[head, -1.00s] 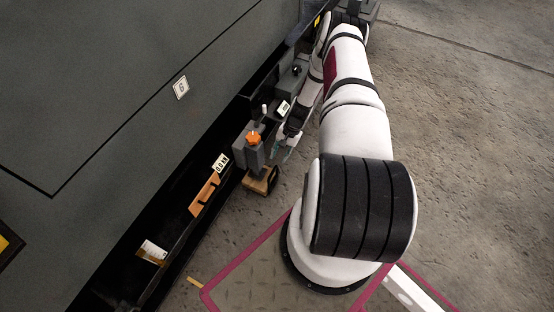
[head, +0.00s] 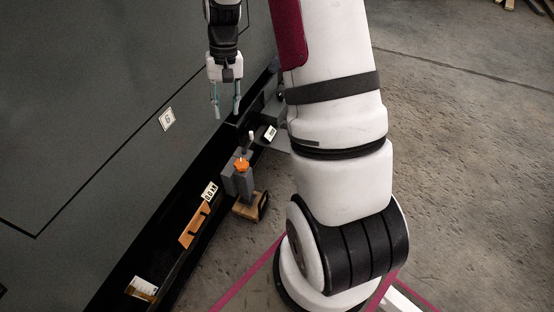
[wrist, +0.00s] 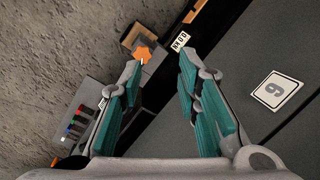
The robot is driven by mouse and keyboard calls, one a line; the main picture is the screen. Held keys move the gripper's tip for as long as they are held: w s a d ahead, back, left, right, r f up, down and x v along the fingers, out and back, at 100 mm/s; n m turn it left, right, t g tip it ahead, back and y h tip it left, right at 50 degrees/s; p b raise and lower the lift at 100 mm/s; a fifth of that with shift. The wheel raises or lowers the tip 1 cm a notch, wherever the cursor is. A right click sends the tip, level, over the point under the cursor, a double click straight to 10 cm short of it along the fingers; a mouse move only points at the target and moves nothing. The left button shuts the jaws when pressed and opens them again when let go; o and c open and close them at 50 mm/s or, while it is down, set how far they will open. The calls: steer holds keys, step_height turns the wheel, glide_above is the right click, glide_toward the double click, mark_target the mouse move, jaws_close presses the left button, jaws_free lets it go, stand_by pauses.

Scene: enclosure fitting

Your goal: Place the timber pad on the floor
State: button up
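The timber pad (head: 247,207) is a tan wooden block at the foot of a grey unit with an orange knob (head: 241,164). It seems to rest on the concrete floor beside the cabinet's black base; the grey unit partly hides it. In the wrist view the pad (wrist: 131,36) shows behind the orange knob, beyond the fingertips. My gripper (head: 227,114) hangs in front of the grey cabinet face, above and apart from the pad. Its two teal fingers are spread with nothing between them; the wrist view also shows the gap between the fingers (wrist: 160,58).
The grey cabinet wall (head: 90,100) carries a plate marked 6 (head: 167,119). A black ledge along its base holds an orange-brown slotted piece (head: 190,230) and small labels. My arm's base stands on the right, by magenta floor lines (head: 245,277). Open concrete floor lies far right.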

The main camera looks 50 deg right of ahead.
steer(key=s+a+r+n+h, duration=0.1)
steer(key=s+a+r+n, duration=0.1)
steer(key=s+a+r, duration=0.6)
steer(key=s+a+r+n, duration=0.25)
steer(key=s+r, duration=0.35)
steer(key=r, duration=0.3)
steer(key=s+a+r+n, duration=0.1)
steer(key=s+a, duration=0.1)
steer(key=s, duration=0.7)
steer(key=s+a+r+n+t, duration=0.1)
steer(key=s+a, duration=0.2)
steer(key=s, duration=0.7)
steer(key=shift+a+h, duration=0.15)
steer(key=shift+h, duration=0.25)
steer(key=shift+w, duration=0.1)
step_height(320, 180, up, 29)
steer(key=t+p, duration=0.3)
steer(key=p, duration=2.4)
steer(key=shift+d+t, duration=0.25)
steer(key=shift+t, duration=0.15)
